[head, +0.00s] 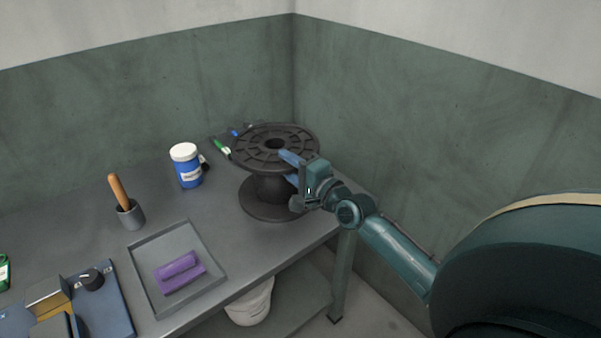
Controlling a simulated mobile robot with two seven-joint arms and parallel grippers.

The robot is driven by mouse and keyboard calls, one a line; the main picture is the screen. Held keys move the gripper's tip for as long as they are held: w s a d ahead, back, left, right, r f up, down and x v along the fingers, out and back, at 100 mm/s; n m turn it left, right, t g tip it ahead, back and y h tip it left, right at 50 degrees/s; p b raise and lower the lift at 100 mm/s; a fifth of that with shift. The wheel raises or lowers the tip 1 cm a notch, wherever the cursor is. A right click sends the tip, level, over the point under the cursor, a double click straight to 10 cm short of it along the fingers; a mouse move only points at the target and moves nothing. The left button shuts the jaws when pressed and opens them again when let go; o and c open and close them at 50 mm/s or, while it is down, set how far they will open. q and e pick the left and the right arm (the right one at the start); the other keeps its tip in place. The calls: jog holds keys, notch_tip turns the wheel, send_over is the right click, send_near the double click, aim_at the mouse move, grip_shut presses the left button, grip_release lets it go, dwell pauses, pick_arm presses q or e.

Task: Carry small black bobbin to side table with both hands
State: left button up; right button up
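The small black bobbin (268,187) stands upright on the grey table (215,215), near its back right corner. Its wide ribbed top flange (255,146) has a dark hole in the middle. My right gripper (291,169) comes in from the right at the flange's front right rim. Its two blue fingers are apart, one over the rim and one below it. No firm grip on the rim shows. The gripper hides part of the bobbin's right side.
A blue jar with white lid (187,167) and a green marker (221,149) are left of the bobbin. A cup with a wooden handle (130,213), a tray (215,266) with a purple object (179,272), and a blue device (103,298) stand further left. Walls meet behind.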

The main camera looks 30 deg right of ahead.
jog(key=s+d, duration=0.2)
jog(key=s, duration=1)
jog(key=s+a+f+n+g, duration=0.2)
jog(key=s+a+f+n, duration=0.2)
jog(key=a+f+n, duration=0.1)
jog(key=s+a+f+n+g+y, duration=0.1)
jog(key=s+a+f+n+g, duration=0.1)
jog(key=s+a+f+n, duration=0.2)
jog(key=s+a+f+n+g, duration=0.2)
jog(key=s+a+f+n, duration=0.2)
jog(key=a+n, duration=0.5)
jog(key=a+f, duration=0.2)
jog(key=a, duration=0.2)
jog(key=shift+s+f+n+y+b, duration=0.2)
jog(key=shift+f+n+y+b, duration=0.1)
jog(key=shift+n, duration=0.1)
